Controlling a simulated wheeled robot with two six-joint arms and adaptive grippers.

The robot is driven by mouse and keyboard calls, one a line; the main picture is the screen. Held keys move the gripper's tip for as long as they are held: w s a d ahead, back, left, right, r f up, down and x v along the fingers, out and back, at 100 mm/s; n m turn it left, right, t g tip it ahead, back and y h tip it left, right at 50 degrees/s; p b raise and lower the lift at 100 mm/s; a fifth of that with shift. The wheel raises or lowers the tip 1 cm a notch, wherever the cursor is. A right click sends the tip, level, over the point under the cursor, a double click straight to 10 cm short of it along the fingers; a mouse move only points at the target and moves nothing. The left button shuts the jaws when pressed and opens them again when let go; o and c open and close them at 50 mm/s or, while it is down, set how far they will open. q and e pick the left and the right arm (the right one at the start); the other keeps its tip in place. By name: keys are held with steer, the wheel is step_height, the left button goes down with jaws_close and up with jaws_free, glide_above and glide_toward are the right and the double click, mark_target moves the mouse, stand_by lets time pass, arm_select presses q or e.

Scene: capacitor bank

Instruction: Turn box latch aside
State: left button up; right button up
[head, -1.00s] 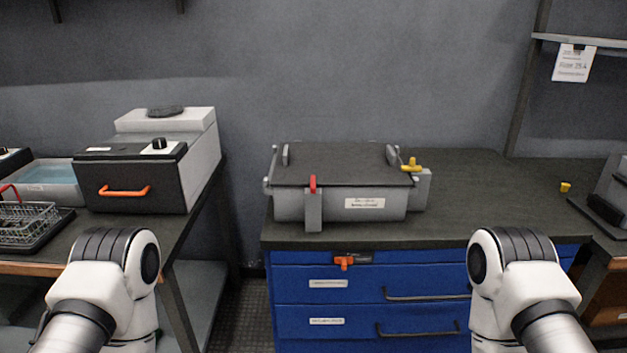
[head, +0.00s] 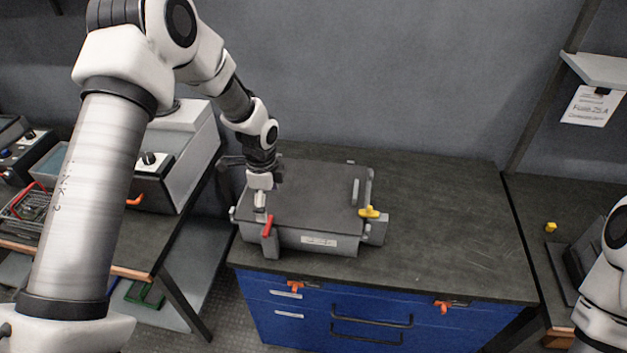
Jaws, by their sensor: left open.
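A grey box (head: 290,238) with a dark flat lid (head: 315,190) stands on the workbench in the head view. A red latch (head: 267,226) stands upright at the front left of the box, on a grey post. A yellow handle (head: 369,212) sits on a grey block at the box's right side. My left gripper (head: 260,215) is open, pointing down just behind and above the red latch; whether it touches the latch I cannot tell. My right arm shows at the right edge, but its gripper is out of view.
The dark workbench top (head: 440,230) is clear right of the box. Blue drawers (head: 350,320) with orange latches are below it. A small yellow piece (head: 550,227) lies on the right bench. An oven-like unit (head: 185,165) stands on the left bench.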

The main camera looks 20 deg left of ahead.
mark_target(267, 225)
arm_select(q)
steer(key=f, duration=0.1)
steer(key=f+p, duration=0.1)
steer(key=f, duration=0.1)
steer(key=s+a+f, duration=0.1)
steer(key=shift+a+f, duration=0.1)
steer(key=shift+f, duration=0.25)
steer(key=f, duration=0.2)
steer(key=shift+w+d+f+p, duration=0.25)
steer(key=shift+w+f+p, duration=0.05)
steer(key=shift+p, duration=0.1)
steer(key=shift+d+f, duration=0.1)
steer(key=shift+f, duration=0.15)
steer(key=shift+s, duration=0.15)
steer(key=c, duration=1.1)
arm_select(e)
steer(key=shift+s+a+r, duration=0.15)
steer(key=shift+a+r, duration=0.05)
steer(key=shift+r, duration=0.45)
steer(key=shift+s+a+r, duration=0.15)
steer(key=shift+r, duration=0.45)
